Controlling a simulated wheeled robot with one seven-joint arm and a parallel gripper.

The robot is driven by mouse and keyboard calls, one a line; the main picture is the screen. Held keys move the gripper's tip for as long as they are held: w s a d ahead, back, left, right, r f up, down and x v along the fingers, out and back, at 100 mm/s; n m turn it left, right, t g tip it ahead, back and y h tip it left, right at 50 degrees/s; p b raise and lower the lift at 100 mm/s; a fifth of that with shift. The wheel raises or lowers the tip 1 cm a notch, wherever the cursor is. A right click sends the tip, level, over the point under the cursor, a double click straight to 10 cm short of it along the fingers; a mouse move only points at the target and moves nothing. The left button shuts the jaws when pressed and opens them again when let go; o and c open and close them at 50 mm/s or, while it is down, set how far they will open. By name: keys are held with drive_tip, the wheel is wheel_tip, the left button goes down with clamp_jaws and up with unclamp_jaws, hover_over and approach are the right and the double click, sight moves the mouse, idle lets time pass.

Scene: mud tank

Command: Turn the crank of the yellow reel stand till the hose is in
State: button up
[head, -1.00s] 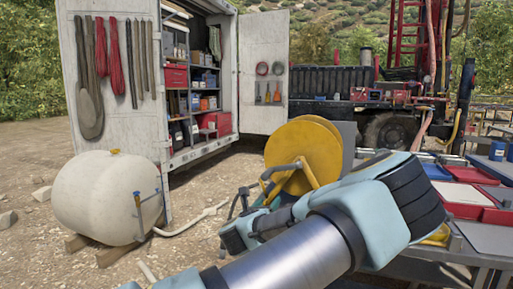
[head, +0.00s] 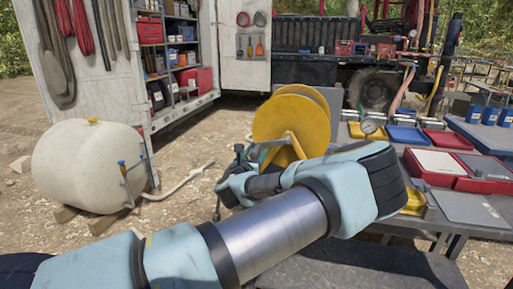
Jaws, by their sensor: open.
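The yellow reel stand (head: 291,120) stands beyond my arm, at the left end of the work table. Its round yellow disc and part of a yellow frame show; my arm hides its lower part. A dark upright piece (head: 238,152) at the reel's left may be the crank handle, but I cannot tell for sure. My gripper (head: 222,197) is small and dark at the left end of my blue wrist, mostly hidden by it. It is open, left of and below the reel. Whether it touches the crank cannot be seen.
A white tank (head: 85,165) on wooden blocks stands at left, with a pale hose (head: 186,183) on the ground beside it. The table at right holds red cases (head: 455,168) and trays. Open gravel lies between tank and reel.

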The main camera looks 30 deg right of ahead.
drive_tip(key=shift+x, duration=0.9)
drive_tip(key=shift+c, duration=0.2)
clamp_jaws()
idle(0.7)
